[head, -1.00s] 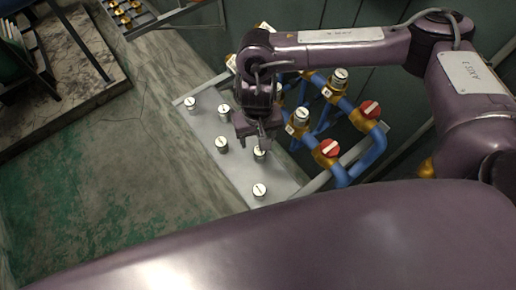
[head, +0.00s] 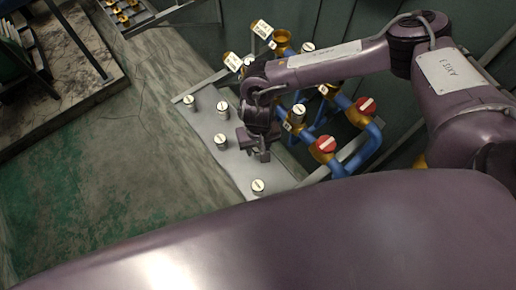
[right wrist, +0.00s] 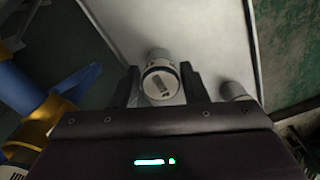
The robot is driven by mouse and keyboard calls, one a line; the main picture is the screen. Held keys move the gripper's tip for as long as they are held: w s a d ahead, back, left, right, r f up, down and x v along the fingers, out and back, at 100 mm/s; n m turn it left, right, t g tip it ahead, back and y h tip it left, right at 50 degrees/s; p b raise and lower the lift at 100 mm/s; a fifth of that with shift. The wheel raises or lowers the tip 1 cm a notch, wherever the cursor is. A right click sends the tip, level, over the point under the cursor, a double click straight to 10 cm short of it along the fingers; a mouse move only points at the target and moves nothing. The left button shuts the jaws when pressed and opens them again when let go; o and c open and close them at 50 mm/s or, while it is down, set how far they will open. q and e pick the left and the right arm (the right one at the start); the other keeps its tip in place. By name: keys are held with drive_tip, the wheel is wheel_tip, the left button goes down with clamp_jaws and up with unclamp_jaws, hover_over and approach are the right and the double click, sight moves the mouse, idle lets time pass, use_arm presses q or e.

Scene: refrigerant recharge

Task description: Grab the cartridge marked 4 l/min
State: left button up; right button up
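My right gripper (head: 262,155) is low over a pale metal shelf (head: 240,168). In the right wrist view a white-capped cartridge (right wrist: 160,82) stands between the two spread fingers of the right gripper (right wrist: 160,78). The fingers are close to its sides, and no clear grip on it shows. In the head view the gripper hides this cartridge. Other cartridges stand upright on the shelf: one in front (head: 258,187), one to the left (head: 221,140), and two farther back (head: 222,107) (head: 189,102). Their flow markings are too small to read. My left gripper is not seen.
Blue pipes with brass fittings and red-capped valves (head: 323,145) stand right of the shelf, close to my right arm. Tagged brass fittings (head: 262,29) are behind. Green-stained floor (head: 110,200) lies open to the left.

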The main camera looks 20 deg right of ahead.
drive_tip(key=c, duration=0.6)
drive_tip(key=shift+r, duration=0.1)
